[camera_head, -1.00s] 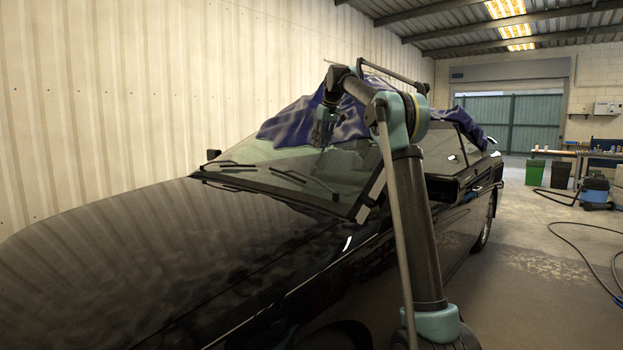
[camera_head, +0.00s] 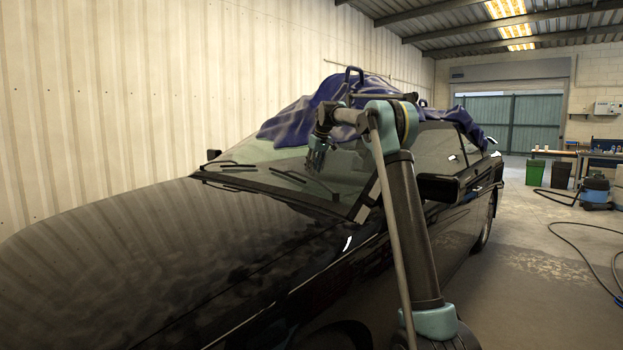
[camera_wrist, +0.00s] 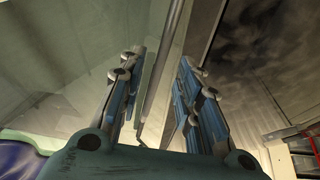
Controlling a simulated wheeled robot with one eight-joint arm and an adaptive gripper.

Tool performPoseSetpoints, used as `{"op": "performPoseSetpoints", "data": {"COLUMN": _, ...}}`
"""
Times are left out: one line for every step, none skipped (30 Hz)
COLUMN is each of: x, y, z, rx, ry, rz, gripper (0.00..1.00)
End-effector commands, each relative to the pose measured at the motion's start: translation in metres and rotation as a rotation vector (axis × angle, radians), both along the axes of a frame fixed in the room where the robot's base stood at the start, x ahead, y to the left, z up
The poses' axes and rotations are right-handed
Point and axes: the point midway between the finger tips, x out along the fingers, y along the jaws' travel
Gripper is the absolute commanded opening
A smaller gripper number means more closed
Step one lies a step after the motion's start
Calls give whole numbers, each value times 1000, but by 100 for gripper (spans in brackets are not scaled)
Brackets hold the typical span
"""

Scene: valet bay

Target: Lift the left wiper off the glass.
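The black car's windshield (camera_head: 270,165) carries two dark wipers resting low on the glass. One wiper (camera_head: 236,165) lies on the picture's left side. The other wiper (camera_head: 322,186) lies on the picture's right side, just below my gripper (camera_head: 316,160). In the wrist view my gripper (camera_wrist: 160,62) is open, with blue fingers apart on both sides. A thin wiper arm (camera_wrist: 164,70) runs between the fingers in that picture. I see no finger closed on it. I cannot tell how far above it the fingertips are.
A crumpled blue cover (camera_head: 295,120) lies over the roof and upper windshield. A side mirror (camera_head: 438,187) sticks out beside my arm. The black hood (camera_head: 180,240) is bare. Green bin (camera_head: 535,172), blue vacuum (camera_head: 595,190) and hose (camera_head: 585,255) are on the right.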

Motion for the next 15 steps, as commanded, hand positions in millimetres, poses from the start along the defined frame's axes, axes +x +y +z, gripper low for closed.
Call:
{"op": "performPoseSetpoints", "data": {"x": 3, "y": 2, "z": -8, "rx": 0, "ry": 0, "rz": 0, "gripper": 32}}
{"op": "performPoseSetpoints", "data": {"x": 4, "y": 3, "z": -12, "rx": 0, "ry": 0, "rz": 0, "gripper": 32}}
{"op": "performPoseSetpoints", "data": {"x": 6, "y": 4, "z": -17, "rx": 0, "ry": 0, "rz": 0, "gripper": 32}}
{"op": "performPoseSetpoints", "data": {"x": 7, "y": 5, "z": -20, "rx": 0, "ry": 0, "rz": 0, "gripper": 32}}
{"op": "performPoseSetpoints", "data": {"x": 8, "y": 6, "z": -24, "rx": 0, "ry": 0, "rz": 0, "gripper": 32}}
{"op": "performPoseSetpoints", "data": {"x": 9, "y": 7, "z": -27, "rx": 0, "ry": 0, "rz": 0, "gripper": 32}}
{"op": "performPoseSetpoints", "data": {"x": 10, "y": 7, "z": -29, "rx": 0, "ry": 0, "rz": 0, "gripper": 32}}
{"op": "performPoseSetpoints", "data": {"x": 10, "y": 8, "z": -32, "rx": 0, "ry": 0, "rz": 0, "gripper": 32}}
{"op": "performPoseSetpoints", "data": {"x": 11, "y": 9, "z": -34, "rx": 0, "ry": 0, "rz": 0, "gripper": 32}}
{"op": "performPoseSetpoints", "data": {"x": 12, "y": 9, "z": -36, "rx": 0, "ry": 0, "rz": 0, "gripper": 32}}
{"op": "performPoseSetpoints", "data": {"x": 12, "y": 9, "z": -37, "rx": 0, "ry": 0, "rz": 0, "gripper": 32}}
{"op": "performPoseSetpoints", "data": {"x": 12, "y": 10, "z": -38, "rx": 0, "ry": 0, "rz": 0, "gripper": 32}}
{"op": "performPoseSetpoints", "data": {"x": 13, "y": 10, "z": -38, "rx": 0, "ry": 0, "rz": 0, "gripper": 32}}
{"op": "performPoseSetpoints", "data": {"x": 13, "y": 10, "z": -39, "rx": 0, "ry": 0, "rz": 0, "gripper": 32}}
{"op": "performPoseSetpoints", "data": {"x": 13, "y": 10, "z": -39, "rx": 0, "ry": 0, "rz": 0, "gripper": 32}}
